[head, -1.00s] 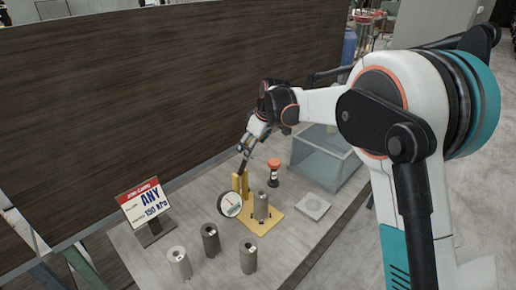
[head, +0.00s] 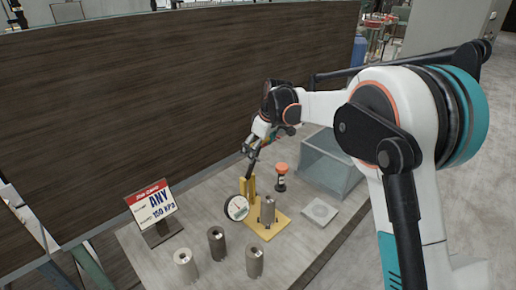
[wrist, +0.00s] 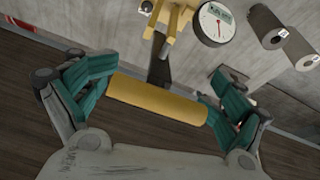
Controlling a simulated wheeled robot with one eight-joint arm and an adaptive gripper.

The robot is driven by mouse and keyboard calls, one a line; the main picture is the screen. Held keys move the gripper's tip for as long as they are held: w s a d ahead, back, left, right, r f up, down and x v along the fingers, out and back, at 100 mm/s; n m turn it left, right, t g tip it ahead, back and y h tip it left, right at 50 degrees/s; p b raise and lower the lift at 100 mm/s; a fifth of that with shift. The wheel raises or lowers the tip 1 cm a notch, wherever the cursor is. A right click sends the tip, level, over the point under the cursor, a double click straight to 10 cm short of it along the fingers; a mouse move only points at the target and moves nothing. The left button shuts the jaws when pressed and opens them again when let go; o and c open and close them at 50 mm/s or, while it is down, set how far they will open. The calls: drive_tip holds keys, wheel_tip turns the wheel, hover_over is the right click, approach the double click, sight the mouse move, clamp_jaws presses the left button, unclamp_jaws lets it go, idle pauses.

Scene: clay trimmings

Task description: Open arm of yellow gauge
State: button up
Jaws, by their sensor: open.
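The yellow gauge (head: 252,186) stands on the grey table, with a round white dial (head: 237,208) on its left side. A grey clay cylinder (head: 268,210) stands upright on its yellow base. In the wrist view, a dark lever arm (wrist: 158,68) runs from the gauge's yellow frame (wrist: 172,18) to a thick yellow handle (wrist: 157,97). My gripper (wrist: 162,82) is open, with a teal finger at each end of the handle; I cannot tell whether they touch it. In the head view my gripper (head: 262,137) is above the gauge, its fingers small and partly hidden.
Several grey-brown cylinders, including one at the front (head: 254,261), stand left of and before the gauge. A sign (head: 152,205) stands at left. A red-topped timer (head: 281,177), clear bin (head: 331,165) and square plate (head: 320,211) are to the right. A dark wooden panel (head: 180,100) rises behind.

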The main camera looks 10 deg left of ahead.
drive_tip(key=v, duration=1.2)
drive_tip(key=shift+w, duration=0.1)
drive_tip(key=s+d+m+t+h+b, duration=0.1)
drive_tip(key=s+d+m+t+b, duration=0.4)
drive_tip(key=s+d, duration=1.2)
drive_tip(key=s+d+f+m+h+b, duration=0.1)
drive_tip(key=s+d+f+m+b, duration=0.2)
drive_tip(key=s+f, duration=0.6)
drive_tip(key=s+d+f+m+h+b, duration=0.1)
drive_tip(key=s+d+f+m+b, duration=0.3)
drive_tip(key=s, duration=0.8)
drive_tip(key=d+f+b, duration=0.2)
drive_tip(key=d+f, duration=0.1)
drive_tip(key=f, duration=0.1)
drive_tip(key=shift+d+f+m, duration=0.3)
drive_tip(key=shift+d+f, duration=0.05)
